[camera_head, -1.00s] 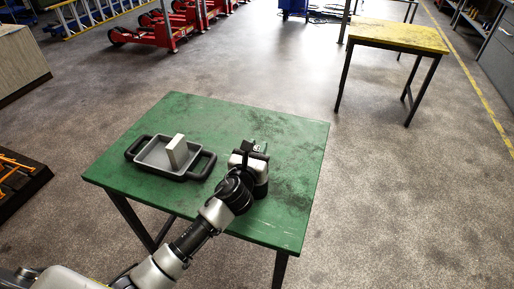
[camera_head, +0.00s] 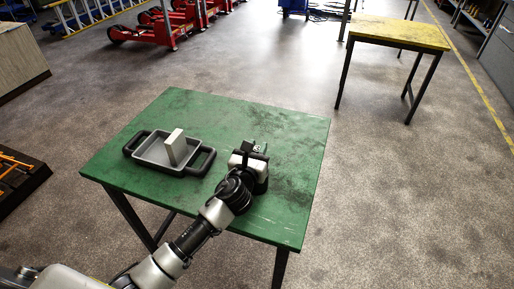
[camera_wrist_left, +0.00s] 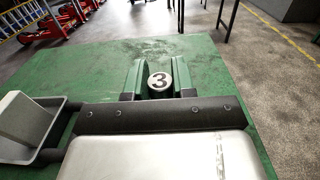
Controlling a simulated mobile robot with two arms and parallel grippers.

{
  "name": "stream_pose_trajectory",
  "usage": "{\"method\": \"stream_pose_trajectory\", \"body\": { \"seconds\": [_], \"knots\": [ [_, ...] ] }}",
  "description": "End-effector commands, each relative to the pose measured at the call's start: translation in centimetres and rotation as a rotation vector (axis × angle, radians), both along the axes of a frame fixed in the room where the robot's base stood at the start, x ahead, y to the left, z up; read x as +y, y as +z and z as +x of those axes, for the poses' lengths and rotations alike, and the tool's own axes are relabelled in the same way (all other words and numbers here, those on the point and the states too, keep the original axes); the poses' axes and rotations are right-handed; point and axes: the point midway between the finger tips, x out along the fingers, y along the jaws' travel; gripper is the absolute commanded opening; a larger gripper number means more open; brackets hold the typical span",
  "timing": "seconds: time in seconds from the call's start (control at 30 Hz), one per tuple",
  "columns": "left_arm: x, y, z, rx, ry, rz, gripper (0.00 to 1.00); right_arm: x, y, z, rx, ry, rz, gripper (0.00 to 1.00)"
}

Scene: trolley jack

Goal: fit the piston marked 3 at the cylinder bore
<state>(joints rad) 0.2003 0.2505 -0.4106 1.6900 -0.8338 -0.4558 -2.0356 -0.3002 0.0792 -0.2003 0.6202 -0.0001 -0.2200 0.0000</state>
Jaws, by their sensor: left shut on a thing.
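The piston marked 3 (camera_wrist_left: 160,82) shows its round end with a black 3 on a pale disc in the left wrist view. It sits between the two fingers of my left gripper (camera_wrist_left: 160,90), which is shut on it. Green upright shapes stand on both sides of the piston; I cannot tell whether they belong to the cylinder or the fingers. In the head view my left gripper (camera_head: 255,149) is low over the right half of the green table, and its wrist hides most of what is there. The cylinder bore cannot be made out clearly. My right gripper is not in view.
A grey tray (camera_head: 200,169) with black handles lies on the green table (camera_head: 215,112), left of the gripper, with a pale block (camera_head: 174,148) standing in it. The table's far part and right side are clear. A yellow-topped table (camera_head: 400,35) stands farther back.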

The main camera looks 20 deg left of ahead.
Motion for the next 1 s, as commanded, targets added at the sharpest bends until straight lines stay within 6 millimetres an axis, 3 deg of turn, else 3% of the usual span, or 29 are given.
{"method": "stream_pose_trajectory", "body": {
  "seconds": [1.0],
  "knots": [
    [0.0, -2.5, 0.0, -0.002, -0.001, 0.0, 0.0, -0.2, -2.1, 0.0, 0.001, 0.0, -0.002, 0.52]
  ]
}}
